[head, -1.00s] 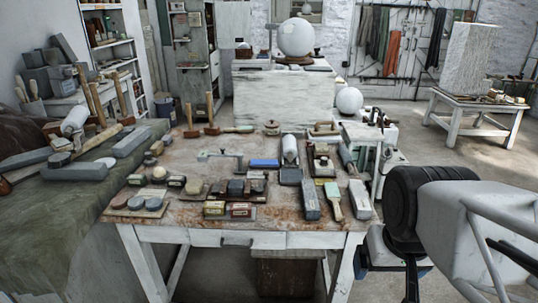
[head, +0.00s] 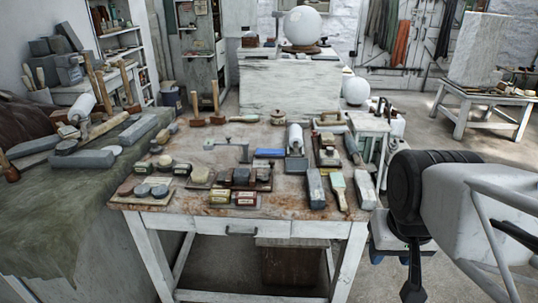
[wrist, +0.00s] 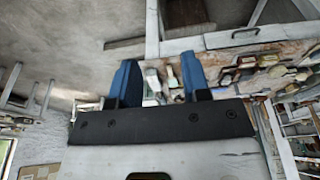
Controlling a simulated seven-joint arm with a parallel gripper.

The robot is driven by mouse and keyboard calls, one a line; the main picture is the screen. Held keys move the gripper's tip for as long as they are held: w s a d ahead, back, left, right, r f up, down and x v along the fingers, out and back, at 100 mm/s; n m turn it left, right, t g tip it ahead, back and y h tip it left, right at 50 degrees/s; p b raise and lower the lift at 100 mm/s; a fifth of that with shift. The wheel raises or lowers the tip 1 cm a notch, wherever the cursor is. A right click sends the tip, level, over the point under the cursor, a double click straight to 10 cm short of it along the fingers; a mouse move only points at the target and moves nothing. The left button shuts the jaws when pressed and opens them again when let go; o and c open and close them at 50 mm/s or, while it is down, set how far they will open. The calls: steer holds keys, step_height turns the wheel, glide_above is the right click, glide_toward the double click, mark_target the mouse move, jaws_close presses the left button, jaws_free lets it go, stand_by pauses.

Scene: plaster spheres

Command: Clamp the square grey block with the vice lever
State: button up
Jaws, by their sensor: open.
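My gripper (wrist: 160,75) shows in the wrist view with two blue fingers apart and nothing between them. In the head view my arm hangs to the right of the workbench (head: 180,206), off its right edge. A pale green metal tool with a long bar (head: 224,146) lies in the middle of the bench; I cannot tell if it is the vice lever. Grey rectangular blocks (head: 315,188) lie at the bench's front right, and grey blocks (head: 69,69) are stacked at the far left. I cannot tell which one is the square grey block.
The bench is crowded with small blocks, brushes and two mallets (head: 206,103). A cloth-covered surface (head: 60,205) stands at the left. A white plinth with a plaster sphere (head: 303,26) stands behind. Another sphere (head: 356,90) stands right of it. Open floor lies at the right.

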steer(key=shift+w+r, duration=0.15)
steer(key=shift+w, duration=0.25)
steer(key=shift+c, duration=1.2)
steer(key=w, duration=0.1)
steer(key=w+r, duration=0.1)
steer(key=w, duration=0.1)
steer(key=shift+w+a+r, duration=0.15)
steer(key=shift+w+a, duration=0.05)
jaws_close()
steer(key=w+a+r+m+h, duration=0.1)
steer(key=w+a, duration=0.2)
steer(key=w, duration=0.7)
steer(key=w+a+h, duration=0.1)
steer(key=w+a, duration=0.3)
steer(key=w, duration=0.6)
steer(key=w+a+r+m+h, duration=0.1)
steer(key=w+a, duration=0.2)
steer(key=w, duration=0.7)
steer(key=w+a+f+h, duration=0.1)
steer(key=w+a+f, duration=0.4)
steer(key=w+a, duration=0.3)
steer(key=w+a+f+h, duration=0.1)
steer(key=w+a+f, duration=0.5)
steer(key=w+a, duration=0.2)
steer(key=w+a+f+m, duration=0.1)
steer(key=w+a+f, duration=0.4)
steer(key=w+a, duration=0.4)
steer(key=shift+w+f+t+h, duration=0.2)
steer(key=shift+w+t+h, duration=0.1)
steer(key=shift+w+h, duration=0.15)
